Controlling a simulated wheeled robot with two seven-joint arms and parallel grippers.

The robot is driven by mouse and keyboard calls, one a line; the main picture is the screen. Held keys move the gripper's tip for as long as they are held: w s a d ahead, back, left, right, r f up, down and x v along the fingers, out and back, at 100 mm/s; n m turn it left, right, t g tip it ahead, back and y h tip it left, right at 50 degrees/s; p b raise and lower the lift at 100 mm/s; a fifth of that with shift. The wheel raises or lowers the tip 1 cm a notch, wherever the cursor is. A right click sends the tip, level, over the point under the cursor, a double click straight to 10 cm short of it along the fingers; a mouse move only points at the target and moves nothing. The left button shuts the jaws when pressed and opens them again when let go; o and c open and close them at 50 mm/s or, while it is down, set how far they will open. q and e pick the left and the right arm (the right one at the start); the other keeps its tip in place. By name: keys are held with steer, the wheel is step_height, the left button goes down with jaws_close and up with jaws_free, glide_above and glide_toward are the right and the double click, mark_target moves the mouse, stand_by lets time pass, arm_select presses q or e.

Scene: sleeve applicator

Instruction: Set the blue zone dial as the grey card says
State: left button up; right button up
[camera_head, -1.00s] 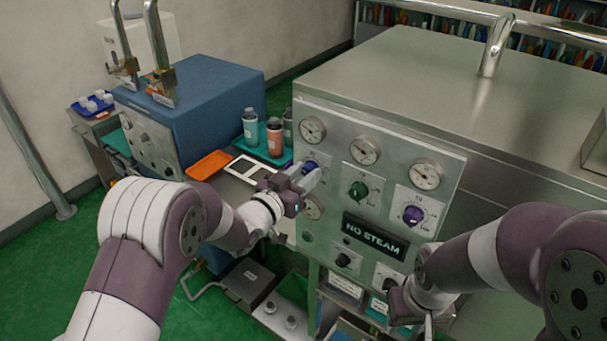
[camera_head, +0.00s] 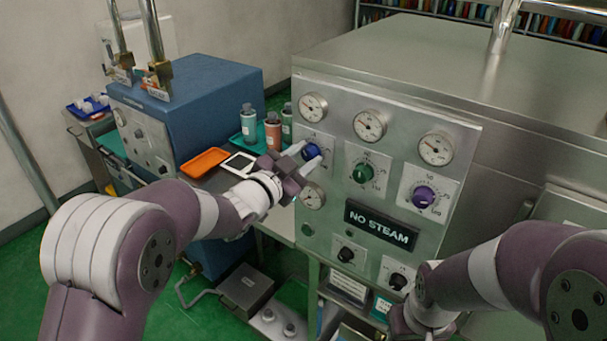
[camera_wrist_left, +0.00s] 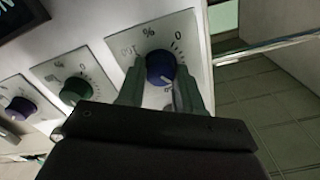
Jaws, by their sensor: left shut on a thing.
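The blue zone dial (camera_head: 310,152) is at the upper left of the steel control panel (camera_head: 330,225), below a gauge. My left gripper (camera_head: 305,157) is at this dial, its fingers one on each side and shut on it. In the left wrist view the blue dial (camera_wrist_left: 160,67) sits between the fingertips, on a white plate with a scale marked 0, 100 and %. A pale mark shows on the dial's face; its exact reading is unclear. My right gripper (camera_head: 425,320) is low at the right, its fingers not clear. I cannot make out a grey card for certain.
A green dial (camera_head: 362,173) and a purple dial (camera_head: 424,196) are to the right on the panel, with a NO STEAM sign (camera_head: 380,225) below. Bottles (camera_head: 272,130) and an orange tray (camera_head: 205,162) stand left of the panel.

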arm_select(q)
steer(key=m+b, duration=0.3)
steer(key=b, duration=0.1)
steer(key=m+b, duration=0.8)
steer(key=b, duration=0.1)
steer(key=shift+f, duration=0.35)
steer(key=m+b, duration=0.3)
steer(key=m, duration=0.1)
steer(key=shift+m+b, duration=0.3)
steer(key=shift+b, duration=0.1)
steer(key=shift+m+b, duration=1.5)
steer(key=shift+m, duration=1)
steer(key=o, duration=0.8)
steer(key=shift+o, duration=1.2)
steer(key=shift+s+r, duration=0.1)
